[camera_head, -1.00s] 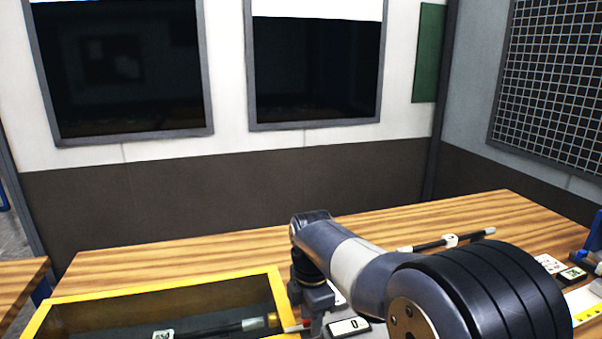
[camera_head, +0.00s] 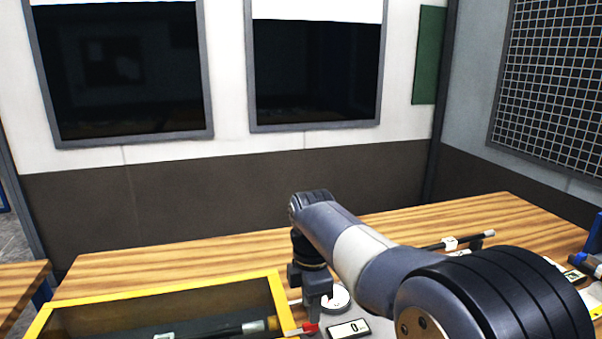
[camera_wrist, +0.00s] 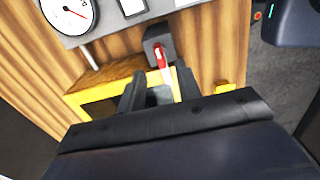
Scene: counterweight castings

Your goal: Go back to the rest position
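My gripper (camera_head: 312,300) hangs pointing down from my arm in the head view, just right of the yellow-framed tray (camera_head: 150,291). In the wrist view its two dark fingers stand apart, and the gripper (camera_wrist: 161,77) is open with nothing seen held between them. A red-and-white lever (camera_wrist: 162,60) on a dark block (camera_wrist: 157,40) shows just beyond the fingertips. I cannot tell whether the fingers touch it. In the head view a red piece (camera_head: 308,328) shows below the gripper.
A round white dial (camera_head: 339,298) and a display reading 0 (camera_head: 348,328) sit right of the tray; the dial also shows in the wrist view (camera_wrist: 68,14). Dark rods lie in the tray and on a stand (camera_head: 455,243) behind my arm.

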